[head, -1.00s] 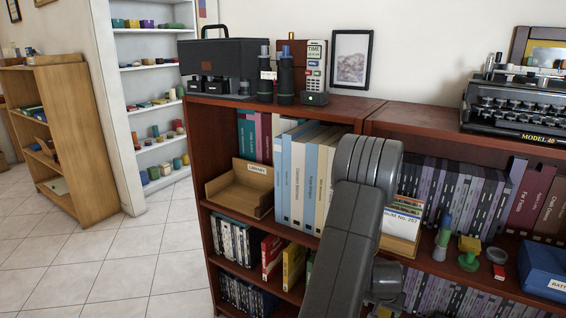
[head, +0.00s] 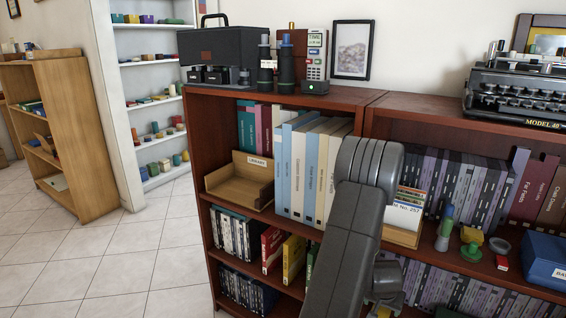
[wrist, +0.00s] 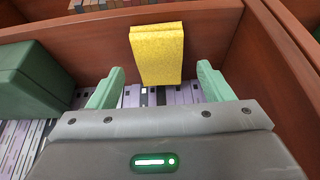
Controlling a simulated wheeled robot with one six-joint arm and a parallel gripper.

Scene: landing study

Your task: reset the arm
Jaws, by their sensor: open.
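My gripper (wrist: 161,70) shows in the wrist view with its two green fingers spread apart. A yellow block (wrist: 158,52) lies or stands beyond the fingertips, in line with the gap between them. Clear space shows on both sides of it, and the fingers do not appear to touch it. In the head view, my grey arm rises at the lower centre in front of the bookcase (head: 290,97).
The wrist view shows reddish-brown shelf boards (wrist: 225,30), a dark green box (wrist: 35,80) at left and purple-grey spines below. In the head view, small items, a typewriter (head: 520,95) and a wooden library tray (head: 238,185) crowd the bookcase. The tiled floor (head: 130,260) at left is clear.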

